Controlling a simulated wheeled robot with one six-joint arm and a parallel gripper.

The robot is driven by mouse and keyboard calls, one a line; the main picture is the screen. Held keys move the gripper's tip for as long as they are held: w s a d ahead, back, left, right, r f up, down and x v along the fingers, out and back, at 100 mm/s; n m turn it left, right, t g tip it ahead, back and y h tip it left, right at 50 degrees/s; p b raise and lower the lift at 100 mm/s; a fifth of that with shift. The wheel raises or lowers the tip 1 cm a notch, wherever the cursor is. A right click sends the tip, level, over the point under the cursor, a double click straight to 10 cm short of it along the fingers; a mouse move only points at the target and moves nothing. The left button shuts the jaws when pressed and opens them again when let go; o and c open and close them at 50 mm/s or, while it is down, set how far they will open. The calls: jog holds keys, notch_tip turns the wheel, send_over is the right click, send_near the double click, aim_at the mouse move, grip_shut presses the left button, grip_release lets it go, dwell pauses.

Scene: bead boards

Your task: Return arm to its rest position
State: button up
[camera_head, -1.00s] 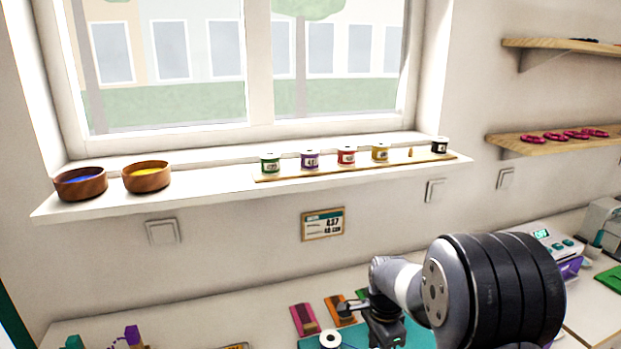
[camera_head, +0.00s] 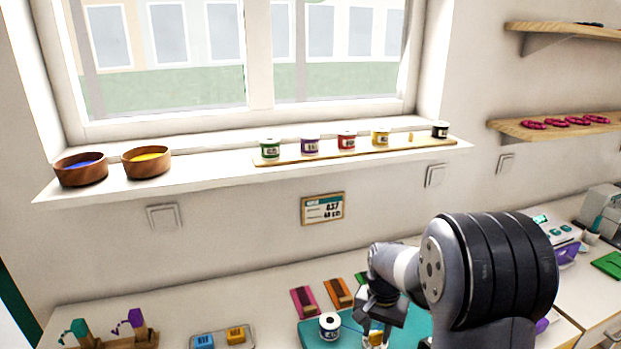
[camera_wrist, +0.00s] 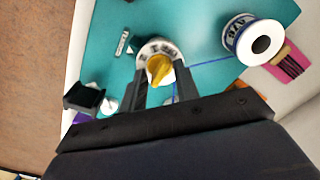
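My arm reaches over a teal mat (camera_head: 414,318) on the table, and my gripper (camera_head: 376,326) points down at its front part. In the wrist view the two fingers of my gripper (camera_wrist: 161,88) stand apart. A yellow piece (camera_wrist: 160,68) shows just beyond and between the fingertips, on top of a white labelled spool (camera_wrist: 172,47). I see a gap beside the fingers and no clear grip on the piece. The yellow piece is partly visible under the gripper in the head view (camera_head: 376,338).
Another white spool (camera_head: 329,326) stands on the mat, close left of my gripper. Pink (camera_head: 303,301) and orange (camera_head: 338,292) pieces lie behind it. A tray (camera_head: 222,338) and a wooden stand (camera_head: 130,342) are left.

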jog(key=n, duration=0.3)
jog(key=shift+n, duration=0.4)
jog(key=n, duration=0.4)
jog(key=shift+n+p, duration=0.4)
jog(key=shift+r, duration=2.5)
jog(key=shift+f, duration=0.1)
